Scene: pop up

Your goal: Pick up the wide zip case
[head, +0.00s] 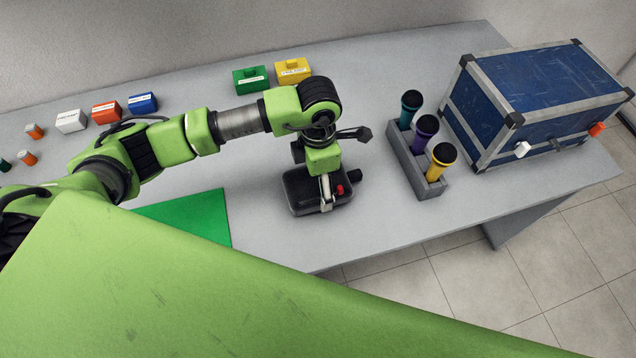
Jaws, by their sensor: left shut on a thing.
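The wide zip case (303,197) is a dark, rounded box near the front edge of the grey table, in the middle of the head view. My left gripper (328,190) comes down on it from above and is shut on it. The gripper hides part of the case's top. A small red part and a dark knob show at the right side of the gripper. I cannot tell whether the case rests on the table or is just clear of it. My right gripper is not in view.
A grey holder (420,178) with three microphones stands to the right. Beyond it is a blue metal-edged trunk (540,100). A green mat (190,217) lies at the left. Green (251,80) and yellow (293,72) boxes stand at the back, with other small boxes further left.

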